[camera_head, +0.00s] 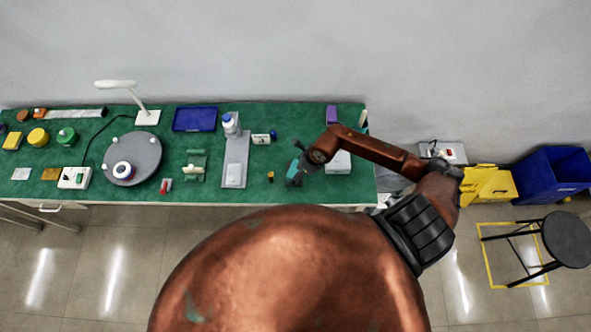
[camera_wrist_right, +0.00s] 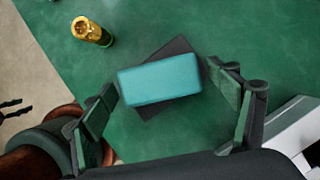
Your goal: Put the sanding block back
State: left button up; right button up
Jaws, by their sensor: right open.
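The sanding block is most likely the teal rectangular block (camera_wrist_right: 160,82) in the right wrist view. It lies across a dark flat square (camera_wrist_right: 179,47) on the green bench top, turned at an angle to that square. My right gripper (camera_wrist_right: 163,84) is open, with one finger on each side of the block and visible gaps between them. In the head view my right gripper (camera_head: 293,176) is low over the front of the bench, where it mostly hides the block.
A small brass-and-green cylinder (camera_wrist_right: 92,31) stands near the bench's front edge; it also shows in the head view (camera_head: 270,176). A white box (camera_head: 338,162) is right of the gripper. A grey plate with a pump (camera_head: 235,160) and a blue tray (camera_head: 194,119) are to the left.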

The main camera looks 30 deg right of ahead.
jog(key=b+v, duration=0.1)
jog(key=v, duration=1.1)
jog(key=shift+a+r, duration=0.1)
